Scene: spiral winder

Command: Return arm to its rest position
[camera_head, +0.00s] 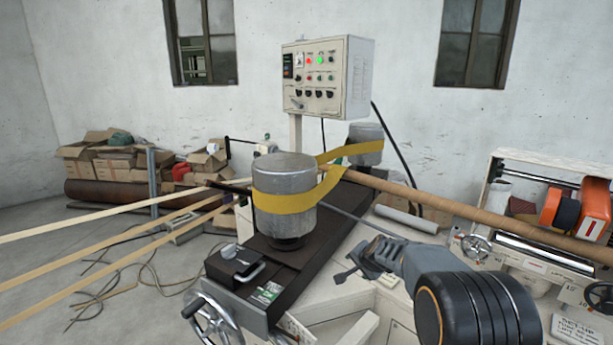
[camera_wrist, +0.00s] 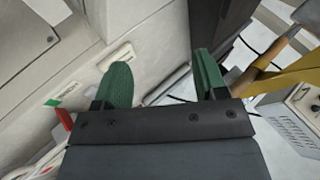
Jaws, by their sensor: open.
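My gripper (camera_head: 364,258) reaches in from the lower right in the head view, over the pale machine bed and to the right of the front metal drum (camera_head: 284,170). In the wrist view my gripper (camera_wrist: 160,85) shows two green fingertips set well apart, with nothing between them. The jaws are open and empty. My arm's dark round joint fills the lower right of the head view and hides part of the machine behind it.
A yellow belt (camera_head: 290,202) wraps the front drum and the rear drum (camera_head: 366,145). A long brown tube (camera_head: 450,205) runs to the right. A control box (camera_head: 328,77) stands behind. A handwheel (camera_head: 212,322) is at front left. Paper strips (camera_head: 100,212) come in from the left.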

